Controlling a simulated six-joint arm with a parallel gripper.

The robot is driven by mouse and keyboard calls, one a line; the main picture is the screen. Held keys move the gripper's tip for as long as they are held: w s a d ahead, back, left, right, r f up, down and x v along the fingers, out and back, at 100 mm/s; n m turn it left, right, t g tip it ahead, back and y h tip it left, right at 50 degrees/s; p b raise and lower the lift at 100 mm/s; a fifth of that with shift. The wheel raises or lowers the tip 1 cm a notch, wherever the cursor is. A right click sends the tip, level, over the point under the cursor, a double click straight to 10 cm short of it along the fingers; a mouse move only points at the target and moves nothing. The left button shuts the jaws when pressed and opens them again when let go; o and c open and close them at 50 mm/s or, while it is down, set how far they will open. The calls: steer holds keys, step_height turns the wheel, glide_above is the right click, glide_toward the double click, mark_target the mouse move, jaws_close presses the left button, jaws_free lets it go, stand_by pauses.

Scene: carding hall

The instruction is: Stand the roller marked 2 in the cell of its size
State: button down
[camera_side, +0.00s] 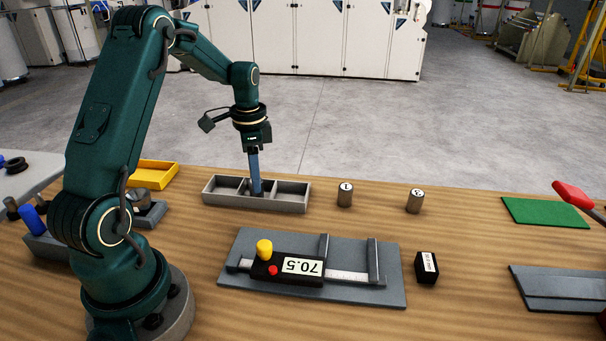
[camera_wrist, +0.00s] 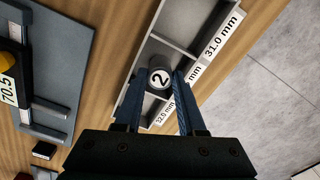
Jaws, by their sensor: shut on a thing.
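The roller marked 2 (camera_wrist: 160,77) is grey with a black number on its white top. It is between the blue fingers of my gripper (camera_wrist: 159,84), which is shut on it. In the side view my gripper (camera_side: 256,188) points straight down into the middle cell of the grey three-cell tray (camera_side: 290,206); the fingers hide the roller there. In the wrist view the tray (camera_wrist: 135,108) has size labels along its edge. The end ones read 31.0 mm and apparently 32.0 mm; the middle one is partly covered by a finger. I cannot tell whether the roller touches the cell floor.
A roller marked 1 (camera_side: 345,194) and another roller (camera_side: 415,201) stand right of the tray. In front is a grey measuring gauge (camera_side: 390,292) reading 70.5, with a black block (camera_side: 427,268) beside it. A yellow tray (camera_side: 153,175) and green mat (camera_side: 545,212) lie farther out.

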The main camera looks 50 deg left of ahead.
steer(key=shift+f, duration=0.1)
steer(key=c, duration=0.5)
jaws_free()
step_height(320, 180, up, 11)
steer(key=s+d+r+t, duration=0.1)
steer(key=d+r, duration=0.3)
steer(key=d, duration=0.1)
steer(key=s+d+f+n+t, duration=0.2)
steer(key=s+d+n+t, duration=0.2)
steer(key=s+d, duration=0.7)
steer(key=shift+s+d+f+t, duration=0.2)
steer(key=shift+s+d+t, duration=0.1)
steer(key=shift+d, duration=1.5)
